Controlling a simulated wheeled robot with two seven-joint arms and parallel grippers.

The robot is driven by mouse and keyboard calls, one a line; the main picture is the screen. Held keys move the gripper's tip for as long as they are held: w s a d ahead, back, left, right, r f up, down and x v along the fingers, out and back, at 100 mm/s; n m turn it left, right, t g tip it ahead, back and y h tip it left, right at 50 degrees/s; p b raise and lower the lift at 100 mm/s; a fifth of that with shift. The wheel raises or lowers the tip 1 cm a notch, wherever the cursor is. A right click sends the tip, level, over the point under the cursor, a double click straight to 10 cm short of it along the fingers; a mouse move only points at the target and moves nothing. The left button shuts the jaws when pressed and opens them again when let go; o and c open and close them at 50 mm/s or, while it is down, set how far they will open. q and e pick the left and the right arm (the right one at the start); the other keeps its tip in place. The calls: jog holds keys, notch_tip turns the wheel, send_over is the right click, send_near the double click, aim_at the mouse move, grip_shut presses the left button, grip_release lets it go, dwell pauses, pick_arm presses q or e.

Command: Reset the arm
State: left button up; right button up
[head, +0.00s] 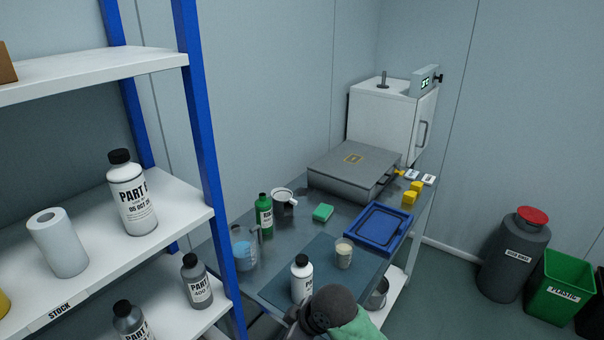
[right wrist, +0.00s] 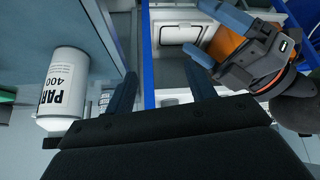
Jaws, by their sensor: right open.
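My right gripper (right wrist: 163,88) shows in the right wrist view with its two dark fingers apart and nothing between them. My left gripper (right wrist: 207,40) shows at the upper right of that view, its two grey-blue fingers spread. An orange-brown surface shows between them; I cannot tell whether it is held or lies behind. Neither gripper's fingers show in the head view. A dark rounded part, which seems to be my arm, is at its bottom centre, in front of the bench (head: 235,282). A white bottle marked PART 400 (right wrist: 65,88) is left of my right gripper in the wrist view.
A blue-posted shelf (head: 185,222) with bottles and a paper roll (head: 57,243) stands at left. The bench holds a white bottle (head: 301,280), a cup (head: 343,254), a blue tray (head: 378,229) and a grey case (head: 354,170). Bins (head: 514,256) stand at right; floor between is clear.

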pick_arm(q)
jog(key=s+a+f+n+g+y, duration=0.2)
jog(key=s+a+n+g+y, duration=0.3)
jog(key=s+a, duration=0.8)
pick_arm(e)
jog(key=s+d+f+m+h, duration=0.3)
jog(key=s+d+f+m, duration=0.3)
jog(key=s+d, duration=0.5)
jog(key=s+d+f+m+h, duration=0.3)
jog(key=s+d+f+m, duration=0.25)
jog(key=s+d, duration=0.6)
pick_arm(q)
jog(key=s+d+f, duration=0.1)
jog(key=s+f, duration=0.1)
jog(key=f, duration=1.1)
jog(key=s+d+f, duration=0.2)
jog(key=f, duration=1.1)
jog(key=s+d+f+g, duration=0.1)
jog(key=s+d+f, duration=0.1)
jog(key=f, duration=1.2)
jog(key=shift+s+d+m, duration=0.15)
jog(key=shift+s+m, duration=0.15)
pick_arm(e)
notch_tip(320, 180, down, 40)
jog(key=s+a+g, duration=0.1)
jog(key=s, duration=0.1)
jog(key=shift+y, duration=0.4)
jog(key=shift+a, duration=0.1)
